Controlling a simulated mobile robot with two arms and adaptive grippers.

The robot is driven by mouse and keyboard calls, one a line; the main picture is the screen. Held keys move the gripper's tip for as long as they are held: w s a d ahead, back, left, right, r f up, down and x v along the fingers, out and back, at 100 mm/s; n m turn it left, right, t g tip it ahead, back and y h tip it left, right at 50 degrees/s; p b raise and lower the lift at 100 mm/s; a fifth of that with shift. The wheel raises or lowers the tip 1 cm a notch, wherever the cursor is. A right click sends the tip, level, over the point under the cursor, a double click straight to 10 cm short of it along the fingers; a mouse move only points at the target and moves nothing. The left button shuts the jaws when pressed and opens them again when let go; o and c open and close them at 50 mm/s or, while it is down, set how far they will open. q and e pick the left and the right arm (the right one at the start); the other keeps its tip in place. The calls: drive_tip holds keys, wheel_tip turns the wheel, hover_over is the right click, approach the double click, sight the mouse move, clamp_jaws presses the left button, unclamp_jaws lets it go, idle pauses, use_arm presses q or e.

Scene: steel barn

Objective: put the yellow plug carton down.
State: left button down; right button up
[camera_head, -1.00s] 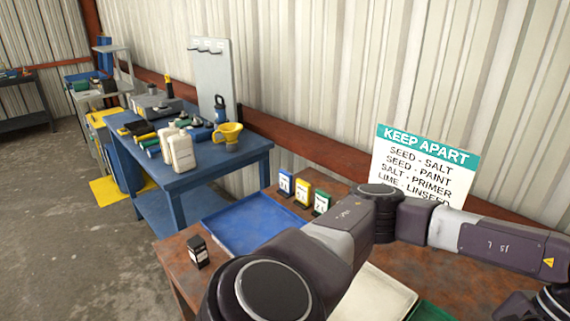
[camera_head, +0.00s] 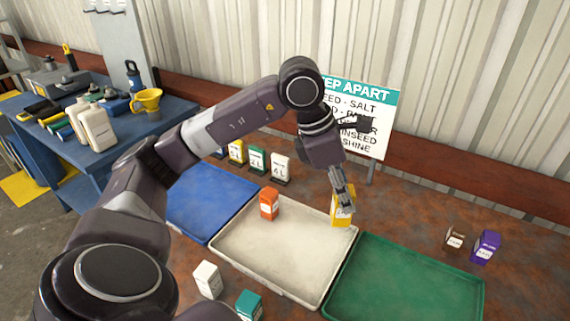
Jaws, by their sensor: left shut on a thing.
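The yellow plug carton (camera_head: 342,216) is upright at the back right corner of the white tray (camera_head: 262,266). My left gripper (camera_head: 342,196) comes down from above and is shut on the carton, covering part of its front. The carton is over or touching the tray's rim area; I cannot tell whether its base rests on anything. An orange carton (camera_head: 269,203) stands in the white tray near its back edge. My right gripper is not in view.
A blue tray (camera_head: 207,203) lies left and a green tray (camera_head: 405,285) right. Dark and purple cartons (camera_head: 486,247) stand at the right, white (camera_head: 208,280) and teal (camera_head: 249,304) ones in front. Small numbered stands (camera_head: 258,160) and a keep-apart sign (camera_head: 362,115) are behind.

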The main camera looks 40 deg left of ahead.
use_arm(q)
drive_tip(key=w+a+r+n+t+y, duration=0.1)
drive_tip(key=w+a+r+n+y, duration=0.3)
drive_tip(key=n, duration=0.8)
drive_tip(key=f+p, duration=0.1)
drive_tip(key=f, duration=0.5)
drive_tip(key=a+f+p, duration=0.1)
drive_tip(key=f, duration=0.5)
drive_tip(key=f+p, duration=0.1)
drive_tip(key=f, duration=0.5)
drive_tip(key=shift+s+a+f, duration=0.15)
drive_tip(key=shift+s+f, duration=0.15)
drive_tip(key=shift+s, duration=0.05)
drive_tip(key=shift+f, duration=0.35)
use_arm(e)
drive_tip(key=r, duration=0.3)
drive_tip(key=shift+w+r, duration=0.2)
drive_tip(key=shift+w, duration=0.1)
